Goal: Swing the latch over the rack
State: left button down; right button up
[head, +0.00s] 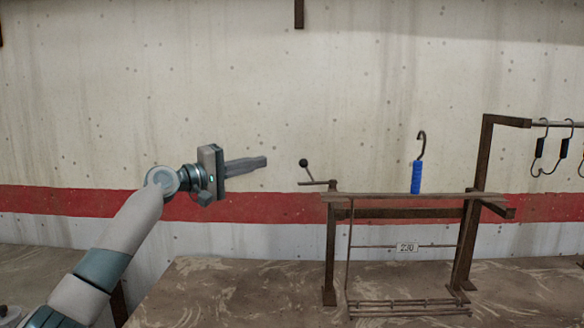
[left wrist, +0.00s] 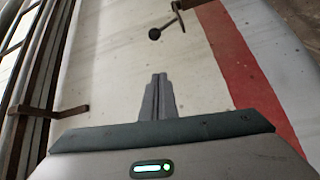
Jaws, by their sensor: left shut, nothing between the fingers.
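The rack (head: 375,211) is a rusty brown frame standing on the bench. The latch (head: 318,182) is a thin dark arm at the top of the rack's left post; its short stem tilts up to a black ball knob (head: 303,162). The latch sticks out to the left, away from the top rail. My left gripper (head: 264,161) is shut and empty. It points right, a short way left of the knob at about its height, with a visible gap. In the left wrist view the shut fingers (left wrist: 158,80) point toward the knob (left wrist: 154,34).
A hook with a blue handle (head: 416,178) stands upright at the top rail. A number tag (head: 407,247) hangs below it. At right, a taller post (head: 484,150) carries a rail with dark-handled hooks (head: 540,147). The bench top (head: 230,290) is clear left of the rack.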

pick_arm(q)
jog(key=shift+d+r, duration=0.1)
